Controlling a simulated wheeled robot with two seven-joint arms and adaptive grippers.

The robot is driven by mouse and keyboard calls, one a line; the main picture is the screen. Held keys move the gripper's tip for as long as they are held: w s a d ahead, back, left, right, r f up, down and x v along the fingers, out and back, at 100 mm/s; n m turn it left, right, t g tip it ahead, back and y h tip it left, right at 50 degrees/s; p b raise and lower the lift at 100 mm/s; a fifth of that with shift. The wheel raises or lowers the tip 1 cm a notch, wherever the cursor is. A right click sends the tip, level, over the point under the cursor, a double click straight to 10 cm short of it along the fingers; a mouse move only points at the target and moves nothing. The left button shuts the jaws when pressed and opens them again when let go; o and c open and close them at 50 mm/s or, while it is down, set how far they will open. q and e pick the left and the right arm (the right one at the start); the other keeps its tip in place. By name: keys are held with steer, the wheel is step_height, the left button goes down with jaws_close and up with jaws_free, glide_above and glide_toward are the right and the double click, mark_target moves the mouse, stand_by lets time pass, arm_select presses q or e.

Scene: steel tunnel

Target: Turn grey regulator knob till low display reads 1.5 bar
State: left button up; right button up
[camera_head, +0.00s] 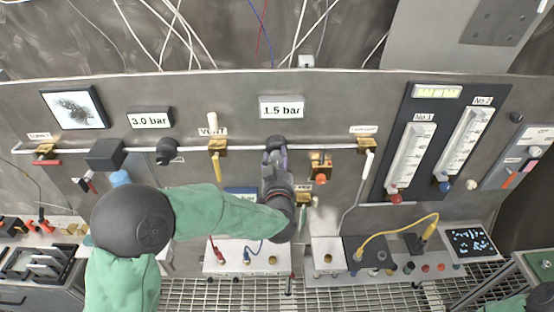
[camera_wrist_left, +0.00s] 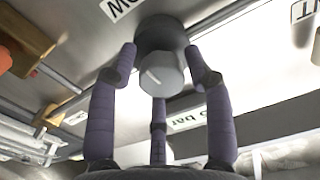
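The low display (camera_head: 282,107) reads 1.5 bar. Below it the regulator sits on the horizontal pipe, and its dark top (camera_head: 276,141) shows above my left gripper (camera_head: 276,165). In the left wrist view the grey regulator knob (camera_wrist_left: 161,74) is a faceted cap with a light mark on its face, under a darker round body. My left gripper's three purple-grey fingers (camera_wrist_left: 158,75) surround the knob, with the two side fingertips close against its sides. My right gripper is not in view.
Another display (camera_head: 150,118) reads 3.0 bar. A yellow-handled valve (camera_head: 217,160) is left of my gripper, and an orange-knobbed brass fitting (camera_head: 320,170) is close on its right. Flow meters (camera_head: 410,155) stand further right. A shelf with boxes and cables (camera_head: 410,268) runs below.

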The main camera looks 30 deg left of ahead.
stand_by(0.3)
arm_select(q)
steer(key=v, duration=1.2)
